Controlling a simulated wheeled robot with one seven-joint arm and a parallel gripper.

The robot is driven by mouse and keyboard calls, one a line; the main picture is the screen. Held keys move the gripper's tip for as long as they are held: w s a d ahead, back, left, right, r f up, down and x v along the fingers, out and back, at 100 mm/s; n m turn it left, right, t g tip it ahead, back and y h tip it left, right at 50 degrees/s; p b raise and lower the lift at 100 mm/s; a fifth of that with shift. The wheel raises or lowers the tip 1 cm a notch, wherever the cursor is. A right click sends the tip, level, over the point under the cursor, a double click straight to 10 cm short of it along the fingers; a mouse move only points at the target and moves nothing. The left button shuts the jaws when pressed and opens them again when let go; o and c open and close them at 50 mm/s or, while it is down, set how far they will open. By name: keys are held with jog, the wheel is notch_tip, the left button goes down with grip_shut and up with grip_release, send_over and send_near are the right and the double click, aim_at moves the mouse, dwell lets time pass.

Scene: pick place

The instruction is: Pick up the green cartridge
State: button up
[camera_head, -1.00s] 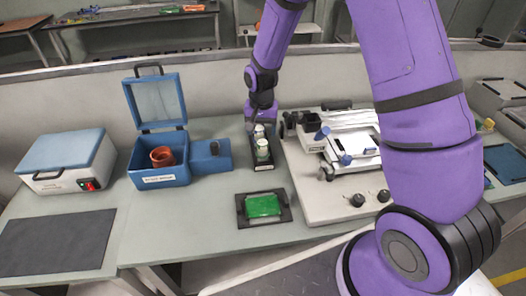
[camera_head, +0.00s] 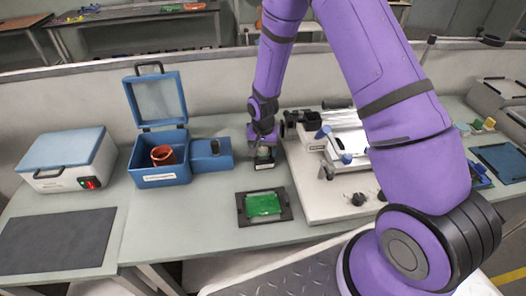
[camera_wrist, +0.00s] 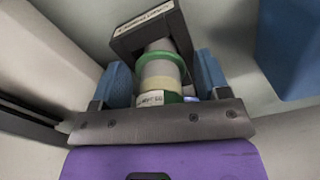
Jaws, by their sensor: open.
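The green cartridge is a pale cylinder with green rims; it shows in the wrist view (camera_wrist: 160,72) between my gripper's two blue fingertips. In the head view (camera_head: 264,153) it is partly hidden by my gripper. It stands in a small dark holder (camera_head: 264,166) with a white label, which also shows in the wrist view (camera_wrist: 130,42). My gripper (camera_head: 263,146) is open, pointing down over the holder, with a finger on either side of the cartridge in the wrist view (camera_wrist: 161,80). I cannot tell whether the fingers touch it.
A pale instrument base (camera_head: 320,200) stands close on the right.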

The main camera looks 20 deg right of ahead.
jog(key=c, duration=0.9)
jog(key=shift+c, duration=0.2)
jog(key=shift+r, duration=0.15)
